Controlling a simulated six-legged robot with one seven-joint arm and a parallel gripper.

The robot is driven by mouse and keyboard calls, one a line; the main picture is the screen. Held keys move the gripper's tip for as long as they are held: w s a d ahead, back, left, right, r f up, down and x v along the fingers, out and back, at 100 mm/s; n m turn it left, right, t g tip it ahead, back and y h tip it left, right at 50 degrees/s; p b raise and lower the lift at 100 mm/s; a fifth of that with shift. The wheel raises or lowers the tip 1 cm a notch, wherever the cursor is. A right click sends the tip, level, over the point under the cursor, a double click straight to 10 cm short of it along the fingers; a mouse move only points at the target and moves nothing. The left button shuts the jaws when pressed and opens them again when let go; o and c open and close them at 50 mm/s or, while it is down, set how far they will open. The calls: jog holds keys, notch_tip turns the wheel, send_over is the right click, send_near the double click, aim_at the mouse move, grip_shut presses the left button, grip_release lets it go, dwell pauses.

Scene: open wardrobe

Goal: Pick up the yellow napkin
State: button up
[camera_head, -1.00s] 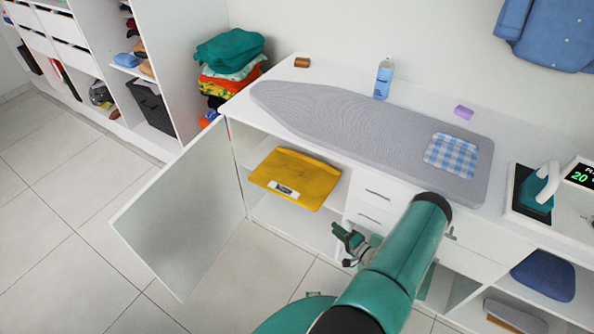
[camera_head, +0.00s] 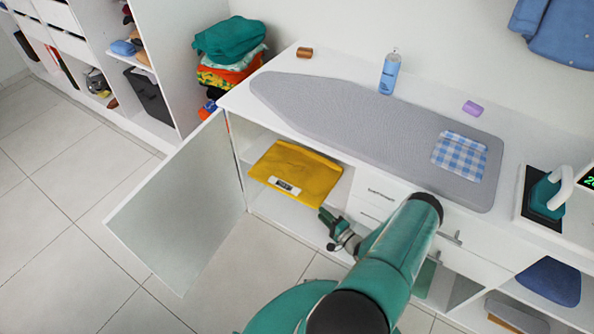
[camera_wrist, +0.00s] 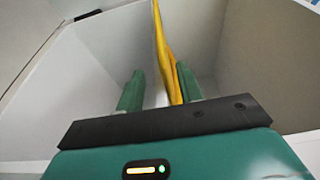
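The yellow napkin (camera_head: 300,172) lies flat on a white shelf inside the open cabinet, with a small white and dark label at its front edge. My gripper (camera_head: 325,218) is just off the napkin's front right corner, outside the shelf, and looks apart from it. In the wrist view my gripper (camera_wrist: 159,82) has two green fingers spread apart. The napkin (camera_wrist: 165,45) shows there as a thin edge-on yellow strip, running down between the fingers close to the right one. Whether it touches that finger I cannot tell.
An open cabinet door (camera_head: 180,215) stands out to the left of the shelf. Above is a counter with an ironing board (camera_head: 350,125), a checked cloth (camera_head: 460,156), a blue bottle (camera_head: 389,73) and an iron (camera_head: 548,195). Drawers (camera_head: 382,195) are right of the shelf.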

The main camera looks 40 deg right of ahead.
aim_at(314, 205)
jog(key=w, duration=0.6)
jog(key=shift+r, duration=0.15)
jog(key=shift+a, duration=0.1)
grip_shut()
